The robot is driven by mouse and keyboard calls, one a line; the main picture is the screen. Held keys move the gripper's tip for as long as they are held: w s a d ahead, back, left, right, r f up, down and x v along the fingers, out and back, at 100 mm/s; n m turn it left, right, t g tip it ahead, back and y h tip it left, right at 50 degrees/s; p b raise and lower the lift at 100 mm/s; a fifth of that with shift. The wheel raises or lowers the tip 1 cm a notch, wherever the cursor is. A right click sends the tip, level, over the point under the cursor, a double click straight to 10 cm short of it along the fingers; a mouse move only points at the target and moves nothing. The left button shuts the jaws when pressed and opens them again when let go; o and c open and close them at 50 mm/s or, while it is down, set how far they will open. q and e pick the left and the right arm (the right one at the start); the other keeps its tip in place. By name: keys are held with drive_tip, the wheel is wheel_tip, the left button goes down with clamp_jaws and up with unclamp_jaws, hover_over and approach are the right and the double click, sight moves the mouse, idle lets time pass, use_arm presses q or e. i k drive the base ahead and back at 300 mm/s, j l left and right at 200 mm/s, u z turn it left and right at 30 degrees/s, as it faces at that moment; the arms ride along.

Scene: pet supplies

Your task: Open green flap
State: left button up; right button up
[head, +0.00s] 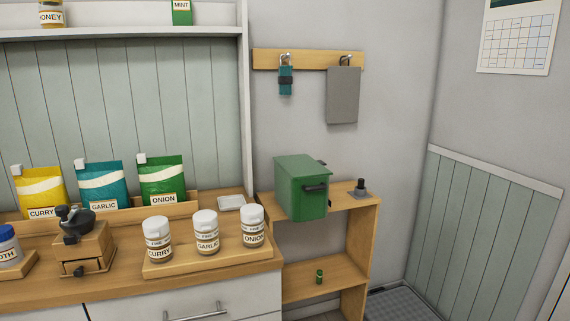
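A green box (294,196) stands on the top of a small wooden shelf unit, right of the counter. Its green lid or flap (300,167) lies flat on top and looks shut. A dark handle (315,188) sits on the box's front face, and a small dark part sticks out at its upper right edge. Neither of my grippers shows in the head view.
The wooden shelf unit (343,203) also holds a small dark object (360,188) and a small green item (319,276) below. Jars on a wooden tray (205,260) and a grinder (82,245) stand on the counter. A grey cloth (343,96) hangs above the box.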

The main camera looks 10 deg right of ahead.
sight(298, 166)
drive_tip(key=i+l+u, duration=0.1)
drive_tip(key=l+u, duration=0.4)
drive_tip(key=l, duration=0.2)
drive_tip(key=l+u, duration=0.2)
drive_tip(key=l, duration=0.55)
drive_tip(key=l+u, duration=0.1)
drive_tip(key=l, duration=1.05)
drive_tip(key=k+l, duration=0.1)
drive_tip(key=l, duration=1)
drive_tip(key=u, duration=0.05)
